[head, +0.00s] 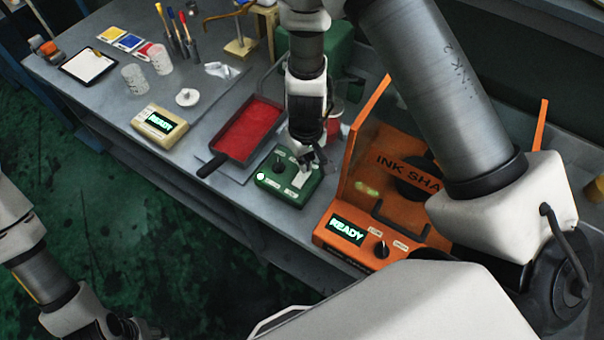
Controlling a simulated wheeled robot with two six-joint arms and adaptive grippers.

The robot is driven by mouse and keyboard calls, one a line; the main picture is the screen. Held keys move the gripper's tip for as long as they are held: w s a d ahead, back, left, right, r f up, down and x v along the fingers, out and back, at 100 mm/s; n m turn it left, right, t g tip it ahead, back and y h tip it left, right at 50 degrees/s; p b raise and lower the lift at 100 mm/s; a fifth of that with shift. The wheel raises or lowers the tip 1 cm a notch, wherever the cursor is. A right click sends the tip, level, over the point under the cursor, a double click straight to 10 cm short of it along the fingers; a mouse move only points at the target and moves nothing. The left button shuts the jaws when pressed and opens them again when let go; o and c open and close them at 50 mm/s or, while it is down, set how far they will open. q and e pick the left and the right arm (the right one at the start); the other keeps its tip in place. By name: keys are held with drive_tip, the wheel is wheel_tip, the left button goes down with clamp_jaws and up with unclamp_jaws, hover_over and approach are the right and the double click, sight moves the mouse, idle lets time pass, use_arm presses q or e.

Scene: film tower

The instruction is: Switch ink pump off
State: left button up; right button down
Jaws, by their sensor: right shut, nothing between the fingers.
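A small green control box (268,185), which I take to be the ink pump's control, sits near the table's front edge. It has a black knob (279,165), a pale plate on its right part and a small lit spot at its left. Its labels are too small to read. My right gripper (312,162) points down over the back right of the box, shut and empty. I cannot tell whether its tips touch the box. My left arm shows at the lower left, but its fingertips are out of view.
An orange ink shaker (330,240) with a READY display stands close right of the green box. A red ink tray (248,130) lies to its left. A cream READY box (160,124), clear cups and pens stand farther left. A green machine (340,50) is behind.

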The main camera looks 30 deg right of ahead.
drive_tip(key=shift+f+b, duration=0.95)
idle(0.3)
drive_tip(key=shift+r, duration=0.15)
wheel_tip(320, 180, up, 7)
drive_tip(key=p, duration=0.6)
idle(0.3)
